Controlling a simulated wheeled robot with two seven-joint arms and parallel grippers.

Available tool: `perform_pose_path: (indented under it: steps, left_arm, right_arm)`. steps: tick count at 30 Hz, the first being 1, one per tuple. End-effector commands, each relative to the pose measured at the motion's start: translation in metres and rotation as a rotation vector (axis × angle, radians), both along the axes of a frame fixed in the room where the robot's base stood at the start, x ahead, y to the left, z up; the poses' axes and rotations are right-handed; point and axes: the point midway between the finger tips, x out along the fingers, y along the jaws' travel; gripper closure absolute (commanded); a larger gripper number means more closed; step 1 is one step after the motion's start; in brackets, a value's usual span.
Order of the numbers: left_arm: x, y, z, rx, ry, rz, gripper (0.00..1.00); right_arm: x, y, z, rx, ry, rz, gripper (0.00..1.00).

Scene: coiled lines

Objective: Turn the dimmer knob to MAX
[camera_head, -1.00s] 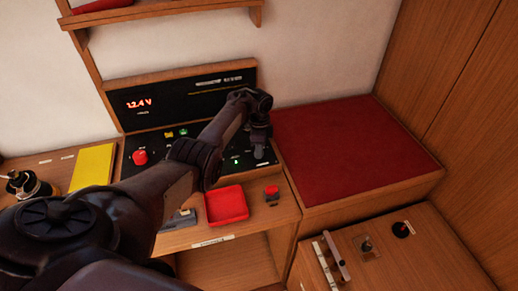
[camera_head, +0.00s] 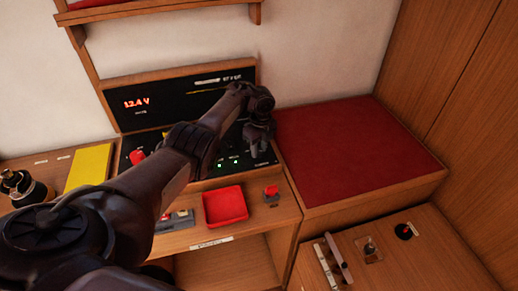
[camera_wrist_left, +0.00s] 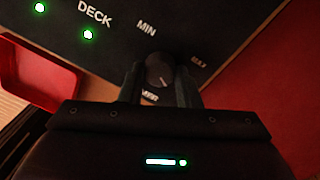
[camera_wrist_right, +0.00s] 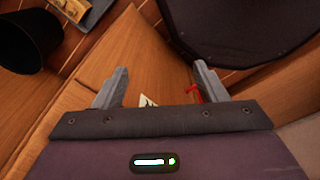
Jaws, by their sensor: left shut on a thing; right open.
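The dimmer knob (camera_wrist_left: 158,72) is a small dark round knob on the black panel (camera_wrist_left: 225,20), seen in the left wrist view. A MIN label (camera_wrist_left: 146,27) is at its upper left, and a partly legible label (camera_wrist_left: 198,62) is to its right. My left gripper (camera_wrist_left: 160,82) is shut on the knob, one finger on each side. In the head view my left gripper (camera_head: 258,150) is at the panel's right end and hides the knob. My right gripper (camera_wrist_right: 158,75) is open and empty in its wrist view, above a wooden surface; it does not show in the head view.
A red cushion (camera_head: 350,150) is right of the panel. Green lights (camera_wrist_left: 88,35) glow beside the DECK label. A yellow book (camera_head: 90,167) lies at left.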

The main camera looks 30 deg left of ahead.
Motion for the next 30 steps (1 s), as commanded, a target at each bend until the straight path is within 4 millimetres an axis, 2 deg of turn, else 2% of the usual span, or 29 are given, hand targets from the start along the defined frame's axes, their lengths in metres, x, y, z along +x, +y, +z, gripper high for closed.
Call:
perform_pose_path:
  steps: [17,18,22,30]
  left_arm:
    - [-0.0001,0.0000,0.0001,0.000,0.001,-0.034,0.93]
    - [-0.0001,0.0000,0.0001,0.000,0.001,-0.034,0.68]
    - [-0.0001,0.0000,0.0001,0.000,0.000,-0.033,0.51]
    - [0.0000,0.0000,0.0004,0.000,0.000,-0.032,0.48]
  right_arm:
    - [0.0001,-0.0006,-0.0013,-0.001,0.000,0.000,0.34]
    - [0.0000,-0.0006,-0.0013,-0.001,0.000,0.000,0.34]
    - [0.0001,-0.0006,-0.0013,-0.001,0.000,0.000,0.34]
    - [0.0000,-0.0007,-0.0013,-0.001,0.000,0.000,0.34]
